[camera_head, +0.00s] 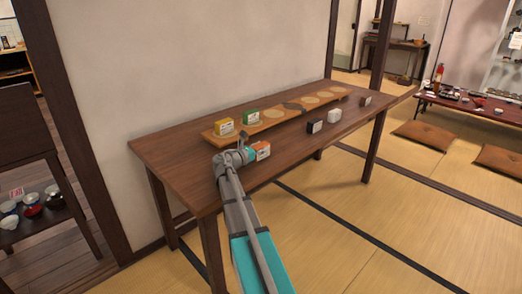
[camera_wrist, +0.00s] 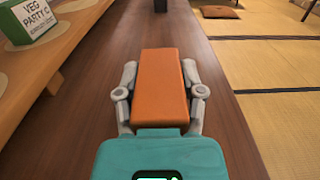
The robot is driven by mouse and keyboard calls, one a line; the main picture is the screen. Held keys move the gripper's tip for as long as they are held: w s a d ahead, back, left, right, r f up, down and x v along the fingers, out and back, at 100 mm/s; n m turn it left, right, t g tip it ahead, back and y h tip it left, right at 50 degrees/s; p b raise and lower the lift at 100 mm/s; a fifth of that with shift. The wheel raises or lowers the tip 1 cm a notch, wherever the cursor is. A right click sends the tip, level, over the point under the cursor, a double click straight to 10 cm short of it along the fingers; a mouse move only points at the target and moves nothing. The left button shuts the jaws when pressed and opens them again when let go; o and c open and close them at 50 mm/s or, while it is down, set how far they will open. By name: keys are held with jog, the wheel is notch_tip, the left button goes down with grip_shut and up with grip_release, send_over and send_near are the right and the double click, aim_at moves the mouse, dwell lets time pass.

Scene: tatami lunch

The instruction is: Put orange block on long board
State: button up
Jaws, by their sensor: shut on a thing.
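The orange block (camera_wrist: 162,88) is between the two fingers of my gripper (camera_wrist: 161,95) in the wrist view, and the fingers touch its sides. In the head view my gripper (camera_head: 248,153) is low over the near part of the table, shut on the orange block (camera_head: 262,150). I cannot tell whether the block touches the tabletop. The long board (camera_head: 273,119) lies along the wall side of the table, behind and to the left of my gripper.
The brown table (camera_head: 180,150) stands against the wall. A black block (camera_head: 314,126), a white block (camera_head: 334,115) and a brown block (camera_head: 365,101) stand along its front side. In the wrist view the green box (camera_wrist: 28,22) is on the board at left.

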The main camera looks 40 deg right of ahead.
jog(key=shift+f, duration=0.15)
jog(key=o, duration=1.2)
jog(key=shift+c, duration=0.2)
jog(key=shift+a, duration=0.15)
jog(key=a, duration=0.5)
jog(key=a+r, duration=0.1)
jog(key=a, duration=0.1)
jog(key=shift+s+a, duration=0.15)
jog(key=shift+s, duration=0.15)
notch_tip(320, 180, up, 7)
jog(key=p, duration=0.7)
jog(key=shift+p, duration=0.3)
